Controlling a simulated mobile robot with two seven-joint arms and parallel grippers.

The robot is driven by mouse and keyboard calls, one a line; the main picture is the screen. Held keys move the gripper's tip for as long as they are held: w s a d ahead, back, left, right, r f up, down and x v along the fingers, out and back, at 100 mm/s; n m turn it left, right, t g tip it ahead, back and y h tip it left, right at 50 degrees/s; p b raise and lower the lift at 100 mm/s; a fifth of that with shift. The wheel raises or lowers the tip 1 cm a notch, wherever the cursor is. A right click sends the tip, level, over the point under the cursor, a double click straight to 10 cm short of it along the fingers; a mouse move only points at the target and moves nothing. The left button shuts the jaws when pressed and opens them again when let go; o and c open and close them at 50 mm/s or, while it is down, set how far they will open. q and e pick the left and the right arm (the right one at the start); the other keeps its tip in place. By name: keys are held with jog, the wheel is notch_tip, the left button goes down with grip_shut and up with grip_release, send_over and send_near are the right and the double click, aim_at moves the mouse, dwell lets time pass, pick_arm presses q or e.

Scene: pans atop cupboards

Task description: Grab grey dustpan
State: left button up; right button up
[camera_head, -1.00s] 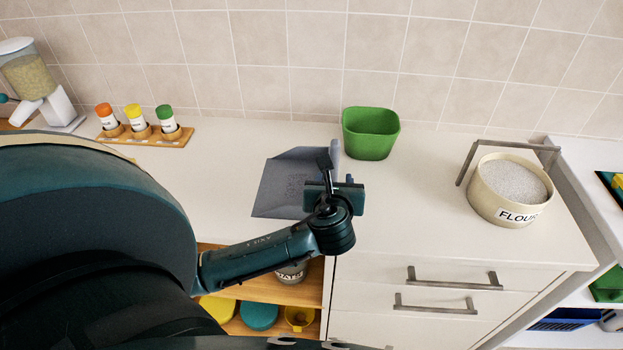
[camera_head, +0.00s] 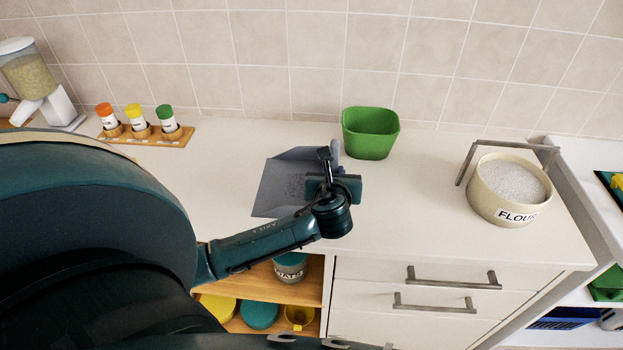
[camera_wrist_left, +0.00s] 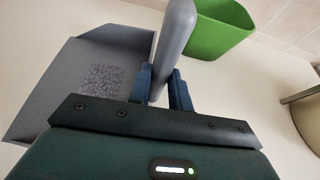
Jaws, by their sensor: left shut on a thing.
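The grey dustpan (camera_head: 284,187) lies on the white counter in the head view, its flat pan to the left of my left gripper (camera_head: 332,176). In the left wrist view the pan (camera_wrist_left: 60,85) shows at the left, with a speckled dark patch of grains on it. Its thick grey handle (camera_wrist_left: 176,40) runs between the blue fingers of my left gripper (camera_wrist_left: 162,88), which is shut on it. In the head view the gripper hides most of the handle. My right gripper is not in view.
A green container (camera_head: 370,134) stands just behind the dustpan's handle. A flour pot (camera_head: 509,190) with a bracket-like handle behind it is at the right. A spice rack (camera_head: 150,138) stands at the left. Drawers (camera_head: 440,290) and an open shelf are below the counter.

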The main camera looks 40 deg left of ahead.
pick_arm(q)
grip_shut()
